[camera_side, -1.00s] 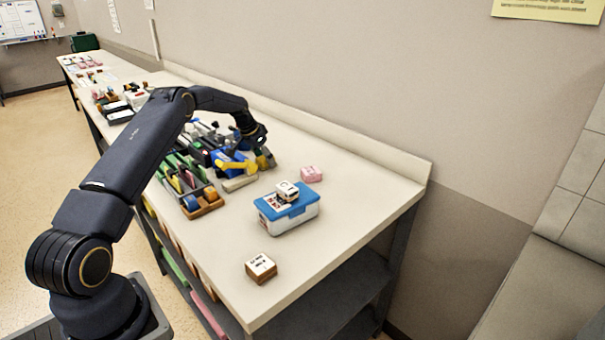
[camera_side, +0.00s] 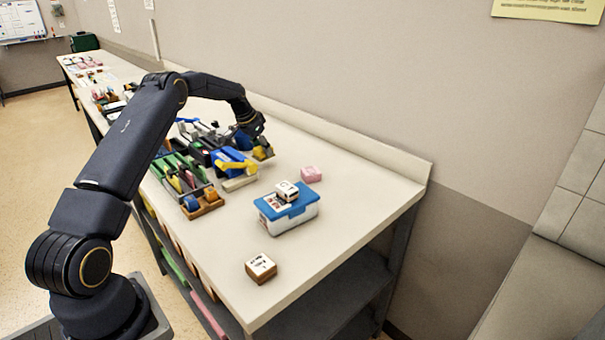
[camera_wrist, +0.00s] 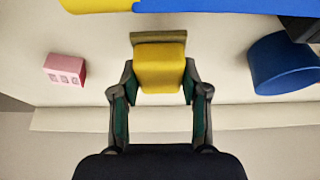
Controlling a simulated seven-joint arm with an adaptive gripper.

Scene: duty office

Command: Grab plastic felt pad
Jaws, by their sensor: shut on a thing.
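A yellow block with an olive-brown layer along one edge, which looks like the plastic felt pad (camera_wrist: 158,70), sits between my fingers in the wrist view. My gripper (camera_wrist: 160,98) is shut on it, one finger on each side. In the side view the pad (camera_side: 263,151) shows just below my gripper (camera_side: 257,137), apparently held a little above the table. The fingers are small and partly hidden there.
A blue-and-yellow tool (camera_side: 236,163) lies close to the pad, with a blue round item (camera_wrist: 283,64) beside it. A pink block (camera_side: 311,174), a blue-lidded box (camera_side: 289,212) and a wooden block (camera_side: 261,267) stand nearer the front. The wall is behind.

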